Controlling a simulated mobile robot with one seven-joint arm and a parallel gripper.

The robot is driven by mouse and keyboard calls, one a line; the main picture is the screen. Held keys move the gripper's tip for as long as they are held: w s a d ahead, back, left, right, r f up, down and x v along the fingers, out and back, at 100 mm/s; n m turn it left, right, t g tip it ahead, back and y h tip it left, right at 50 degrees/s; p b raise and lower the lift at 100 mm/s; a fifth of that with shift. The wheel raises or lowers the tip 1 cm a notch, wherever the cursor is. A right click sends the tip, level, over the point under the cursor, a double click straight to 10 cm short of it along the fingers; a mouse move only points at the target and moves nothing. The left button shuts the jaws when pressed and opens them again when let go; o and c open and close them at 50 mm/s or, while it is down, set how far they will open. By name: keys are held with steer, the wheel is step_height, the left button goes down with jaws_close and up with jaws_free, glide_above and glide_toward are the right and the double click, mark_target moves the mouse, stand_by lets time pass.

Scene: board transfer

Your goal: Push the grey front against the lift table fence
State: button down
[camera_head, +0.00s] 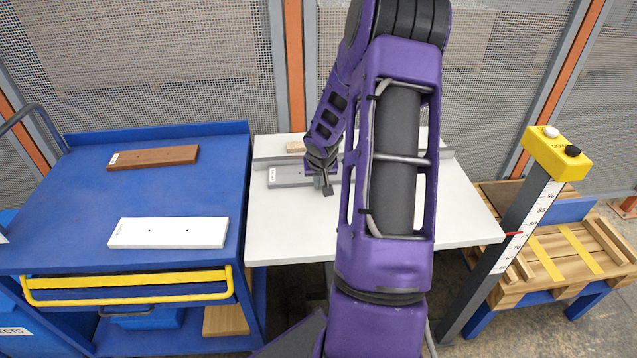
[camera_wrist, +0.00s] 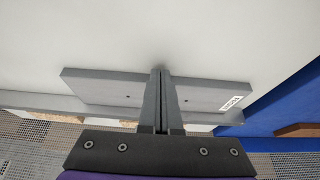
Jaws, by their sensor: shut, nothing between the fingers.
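The grey front (camera_head: 288,179) lies flat on the white lift table (camera_head: 290,230) near its back edge, a white label at its left end. In the wrist view the same front (camera_wrist: 102,90) spans the middle, its label on the right. The grey fence (camera_head: 268,161) runs just behind it and shows below it in the wrist view (camera_wrist: 40,103). I cannot tell whether front and fence touch. My gripper (camera_head: 328,190) is shut and empty, pointing down; its fingertips (camera_wrist: 161,72) are at the front's long edge away from the fence. My arm hides the front's right part in the head view.
A blue cart (camera_head: 75,215) stands left of the table with a brown board (camera_head: 153,157) and a white board (camera_head: 168,233). A yellow-topped height post (camera_head: 553,155) stands at the right, a wooden pallet (camera_head: 570,250) behind it. The table's near half is clear.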

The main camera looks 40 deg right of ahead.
steer(key=shift+s+a+f+b, duration=0.1)
steer(key=shift+s+a+b, duration=0.3)
steer(key=shift+s, duration=0.35)
step_height(320, 180, up, 7)
steer(key=p, duration=0.6)
steer(key=shift+a, duration=0.1)
